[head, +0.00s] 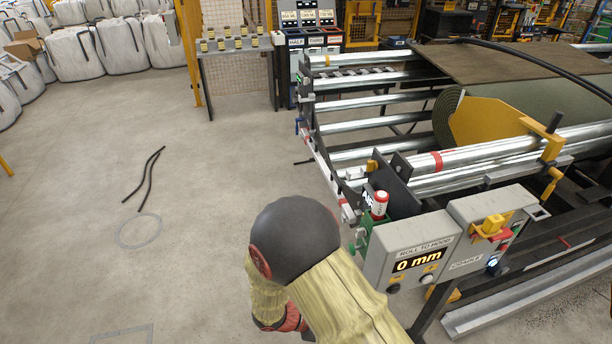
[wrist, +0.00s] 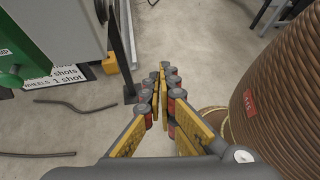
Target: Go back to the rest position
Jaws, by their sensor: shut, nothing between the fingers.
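My gripper (wrist: 163,76) shows in the wrist view with its yellow, grey and red fingers brought together. It is empty and points down over bare concrete floor. In the head view my arm, with a dark round joint and a cream cover, comes in at the bottom centre. The gripper itself cannot be made out clearly there; it is mostly hidden behind the arm.
The roller machine (head: 440,165) with a turf roll (head: 462,118) fills the right side. Its grey control box (head: 410,255) reads 0 mm, close beside my arm. Black strips (head: 148,180) lie on open floor at left. White bulk bags (head: 122,45) stand behind.

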